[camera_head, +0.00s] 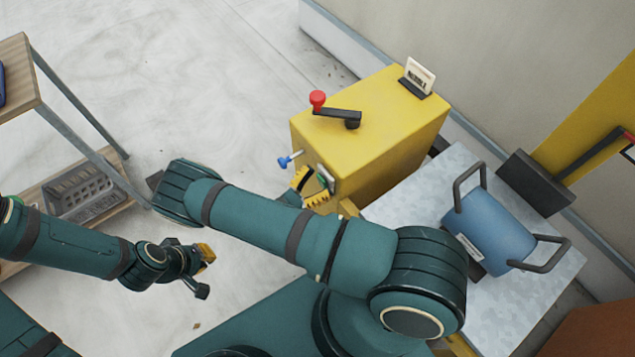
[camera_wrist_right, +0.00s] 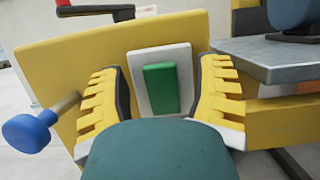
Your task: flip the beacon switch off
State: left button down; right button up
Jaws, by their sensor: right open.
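A yellow box (camera_head: 385,130) stands right of centre in the head view. In the right wrist view its face carries a white plate (camera_wrist_right: 146,62) with a green rocker (camera_wrist_right: 161,88). The plate also shows edge-on in the head view (camera_head: 325,174). A blue-knobbed lever (camera_wrist_right: 32,131) sticks out to the left of it; which of the two is the beacon switch I cannot tell. My right gripper (camera_wrist_right: 163,66) is open, its yellow-padded fingers on either side of the white plate; contact cannot be told. My left gripper (camera_head: 207,272) is open and empty, away from the box.
A black crank with a red knob (camera_head: 318,100) and a small sign (camera_head: 419,76) are on the box top. A shelf with a grey crate (camera_head: 78,192) is at left.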

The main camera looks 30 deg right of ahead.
notch_tip(320, 180, up, 9)
dwell(0.3)
dwell(0.5)
